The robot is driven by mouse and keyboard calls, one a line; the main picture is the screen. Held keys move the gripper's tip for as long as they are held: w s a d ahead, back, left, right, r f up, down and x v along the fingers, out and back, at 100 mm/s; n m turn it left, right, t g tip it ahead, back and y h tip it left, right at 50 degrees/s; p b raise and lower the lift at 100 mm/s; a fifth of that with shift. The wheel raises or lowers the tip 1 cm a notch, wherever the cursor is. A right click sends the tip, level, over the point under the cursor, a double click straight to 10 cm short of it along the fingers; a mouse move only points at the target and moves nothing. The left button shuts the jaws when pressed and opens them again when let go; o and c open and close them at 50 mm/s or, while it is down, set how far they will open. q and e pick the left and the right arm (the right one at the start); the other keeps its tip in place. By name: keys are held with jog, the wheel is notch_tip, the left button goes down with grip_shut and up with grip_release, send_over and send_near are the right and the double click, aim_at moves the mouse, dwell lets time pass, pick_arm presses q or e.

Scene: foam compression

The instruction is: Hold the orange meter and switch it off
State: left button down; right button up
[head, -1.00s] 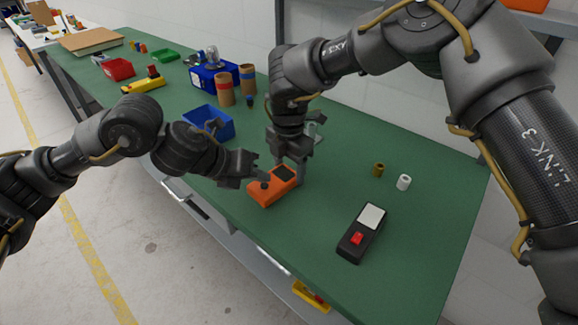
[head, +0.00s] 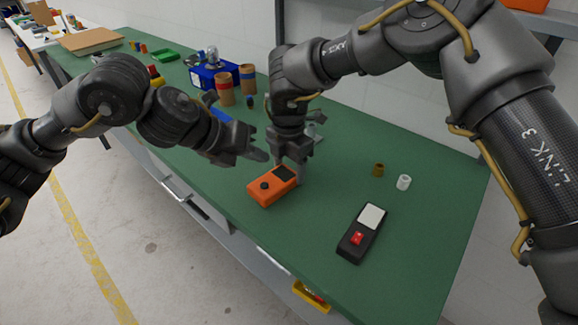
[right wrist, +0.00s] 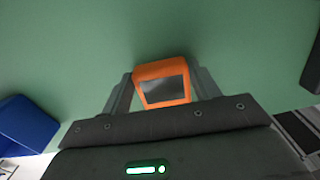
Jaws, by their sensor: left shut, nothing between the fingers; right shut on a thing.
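The orange meter (head: 268,192) lies on the green bench top in the head view, with a dark screen at its far end and a black knob (head: 264,186) on its near half. My right gripper (head: 291,174) comes down over the far end and is shut on the meter. In the right wrist view the meter's orange end and grey screen (right wrist: 163,90) show between the two fingers. My left gripper (head: 262,155) is shut and empty, raised above and to the left of the meter, apart from it. I cannot read the knob's setting.
A black device with a red switch (head: 357,238) lies to the right on the green bench (head: 420,240). A brown ring (head: 378,169) and a white roll (head: 404,182) stand behind it. Cardboard tubes (head: 225,89) and a blue box stand farther back.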

dwell(0.3)
jog(key=o, duration=1.2)
